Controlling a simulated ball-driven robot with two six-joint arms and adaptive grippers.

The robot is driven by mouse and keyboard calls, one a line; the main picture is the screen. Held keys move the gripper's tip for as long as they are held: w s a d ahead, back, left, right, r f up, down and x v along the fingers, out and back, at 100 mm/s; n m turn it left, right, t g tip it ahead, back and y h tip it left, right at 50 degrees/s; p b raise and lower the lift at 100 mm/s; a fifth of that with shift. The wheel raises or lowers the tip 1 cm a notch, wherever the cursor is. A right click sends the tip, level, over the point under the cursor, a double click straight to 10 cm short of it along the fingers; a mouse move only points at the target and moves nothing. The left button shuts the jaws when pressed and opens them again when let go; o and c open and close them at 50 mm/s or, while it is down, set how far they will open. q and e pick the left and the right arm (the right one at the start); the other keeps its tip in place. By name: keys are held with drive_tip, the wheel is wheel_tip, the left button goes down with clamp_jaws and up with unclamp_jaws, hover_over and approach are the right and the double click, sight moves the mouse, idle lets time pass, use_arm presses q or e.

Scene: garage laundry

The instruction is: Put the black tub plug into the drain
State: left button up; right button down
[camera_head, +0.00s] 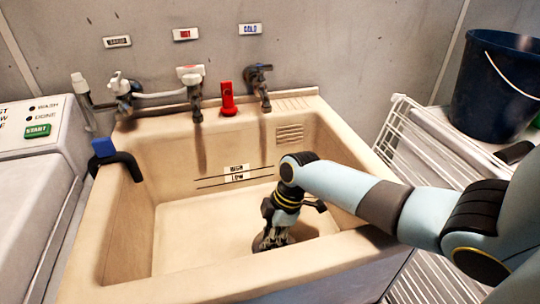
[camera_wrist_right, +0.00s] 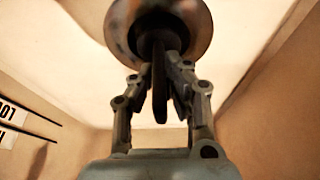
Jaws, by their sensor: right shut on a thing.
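My right gripper (camera_head: 276,236) reaches down into the beige tub (camera_head: 140,225), low over its floor. In the right wrist view the gripper (camera_wrist_right: 160,85) is shut on the upright tab of the black tub plug (camera_wrist_right: 158,22). The round metal drain (camera_wrist_right: 201,22) surrounds the plug in that view, and the plug appears lined up with its middle. I cannot tell whether the plug is seated in the drain or just above it. In the head view the gripper hides most of the plug and drain. My left gripper is not in view.
Taps and a red object (camera_head: 228,99) stand along the tub's back ledge. A black hose with a blue clip (camera_head: 104,148) hooks over the left rim. A washer (camera_head: 30,150) stands left. A white wire rack (camera_head: 440,150) and dark blue bucket (camera_head: 495,90) are right.

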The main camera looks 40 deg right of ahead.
drive_tip(key=shift+f, duration=0.1)
drive_tip(key=shift+f, duration=0.3)
drive_tip(key=c, duration=1.4)
unclamp_jaws()
drive_tip(key=shift+r, duration=0.1)
drive_tip(key=shift+r, duration=0.15)
drive_tip(key=p+v, duration=0.2)
drive_tip(key=v, duration=1)
drive_tip(key=shift+r, duration=0.15)
